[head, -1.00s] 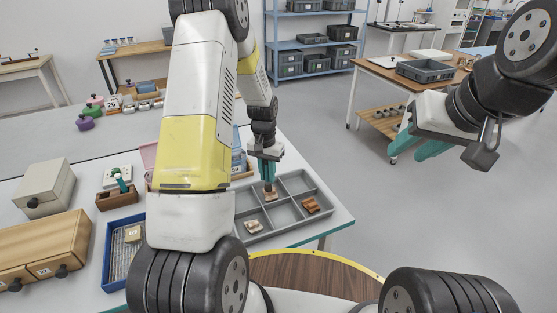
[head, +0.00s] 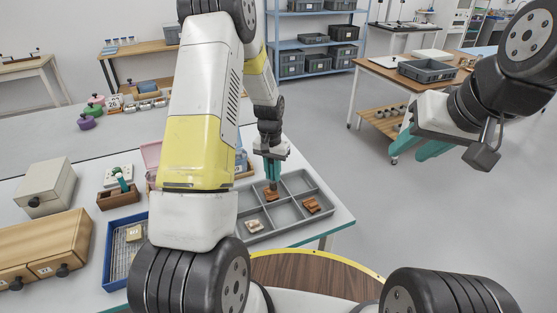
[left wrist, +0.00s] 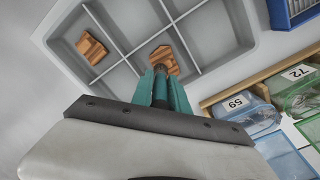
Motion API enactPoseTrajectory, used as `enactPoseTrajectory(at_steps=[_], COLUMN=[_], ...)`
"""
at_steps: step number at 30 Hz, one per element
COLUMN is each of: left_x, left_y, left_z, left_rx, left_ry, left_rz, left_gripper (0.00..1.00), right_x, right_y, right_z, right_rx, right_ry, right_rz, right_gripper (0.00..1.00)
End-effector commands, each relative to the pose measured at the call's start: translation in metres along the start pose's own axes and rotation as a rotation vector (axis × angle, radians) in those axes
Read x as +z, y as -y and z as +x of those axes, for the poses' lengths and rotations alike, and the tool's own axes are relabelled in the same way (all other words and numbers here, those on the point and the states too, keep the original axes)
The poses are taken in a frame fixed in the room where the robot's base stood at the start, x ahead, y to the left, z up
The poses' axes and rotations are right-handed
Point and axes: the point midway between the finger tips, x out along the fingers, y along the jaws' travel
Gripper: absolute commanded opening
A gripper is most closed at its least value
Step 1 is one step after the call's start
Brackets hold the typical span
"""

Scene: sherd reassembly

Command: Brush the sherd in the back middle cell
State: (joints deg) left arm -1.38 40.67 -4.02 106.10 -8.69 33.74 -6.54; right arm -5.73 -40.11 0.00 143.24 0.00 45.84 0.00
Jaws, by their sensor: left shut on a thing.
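A grey divided tray (head: 283,228) lies on the white table. The sherd in its back middle cell (head: 271,196) looks orange-brown; it also shows in the left wrist view (left wrist: 157,52). My left gripper (head: 272,180) is shut on a brush, mostly hidden between the teal fingers; its dark end (left wrist: 169,67) is at the sherd, and I cannot tell whether it touches. A second orange-brown sherd (head: 312,205) lies in a cell to the right, and a pale sherd (head: 254,226) in a front cell. My right gripper (head: 408,155) is open and empty, away from the table.
A blue tray (head: 110,262) with a rack and a pale block stands left of the grey tray. Wooden drawers (head: 42,250) and a beige box (head: 45,187) are further left. My left arm hides part of the table.

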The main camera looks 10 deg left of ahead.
Motion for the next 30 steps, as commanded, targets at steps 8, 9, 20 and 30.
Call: enactPoseTrajectory(at_steps=[8, 9, 20, 30], left_x=[0.006, 0.008, 0.001, -0.002], left_y=[0.008, 0.009, 0.002, -0.001], left_z=[0.000, 0.000, -0.001, -0.002], left_rx=[0.000, 0.000, 0.000, 0.000], left_ry=[0.000, 0.000, -0.002, -0.001], left_rz=[-0.001, -0.001, 0.002, 0.000], left_gripper=[0.00, 0.00, 0.00, 0.00], right_x=[0.000, 0.000, 0.000, 0.000], right_y=[0.000, 0.000, 0.000, 0.000], right_z=[0.000, 0.000, 0.000, 0.000], right_rx=[0.000, 0.000, 0.000, 0.000], right_ry=[0.000, 0.000, 0.000, 0.000], right_rz=[0.000, 0.000, 0.000, 0.000], right_gripper=[0.36, 0.36, 0.36, 0.36])
